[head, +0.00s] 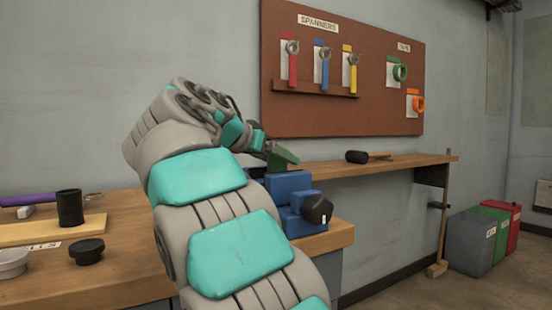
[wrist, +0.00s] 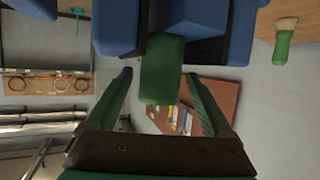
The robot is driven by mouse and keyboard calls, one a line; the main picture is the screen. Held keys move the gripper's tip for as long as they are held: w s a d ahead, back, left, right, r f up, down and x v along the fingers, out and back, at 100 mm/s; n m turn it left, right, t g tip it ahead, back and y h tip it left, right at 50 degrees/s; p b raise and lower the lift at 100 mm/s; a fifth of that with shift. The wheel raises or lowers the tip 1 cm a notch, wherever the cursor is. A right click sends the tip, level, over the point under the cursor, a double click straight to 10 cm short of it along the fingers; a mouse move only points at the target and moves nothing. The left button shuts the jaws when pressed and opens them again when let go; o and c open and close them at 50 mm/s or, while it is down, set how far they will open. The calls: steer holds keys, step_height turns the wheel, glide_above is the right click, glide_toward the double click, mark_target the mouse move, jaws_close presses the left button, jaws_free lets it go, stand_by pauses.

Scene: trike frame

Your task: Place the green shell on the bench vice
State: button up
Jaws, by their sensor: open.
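The green shell (wrist: 163,70) shows in the wrist view as a rounded green block against the blue bench vice (wrist: 195,25), in front of the dark gap between its blue parts. My gripper (wrist: 160,78) is open, with one finger on each side of the shell and visible gaps between. In the head view the blue vice (head: 290,188) sits at the bench's right end, with my gripper (head: 272,153) just above it. Green parts overlap there, so I cannot separate shell from fingers. Whether the shell is clamped or only resting on the vice is hidden.
The wooden bench (head: 120,280) holds a black cup (head: 70,207), a black knob-like piece (head: 88,250) and a purple-handled tool (head: 30,199) at left. A brown tool board (head: 340,110) hangs above.

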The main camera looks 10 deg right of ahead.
steer(key=shift+r, duration=0.1)
steer(key=shift+s+a+r, duration=0.1)
steer(key=shift+a+r, duration=0.05)
steer(key=p+v, duration=0.1)
steer(key=v, duration=1)
steer(key=shift+s+a+r+p, duration=0.15)
steer(key=shift+s+a+p, duration=0.1)
steer(key=shift+p, duration=0.15)
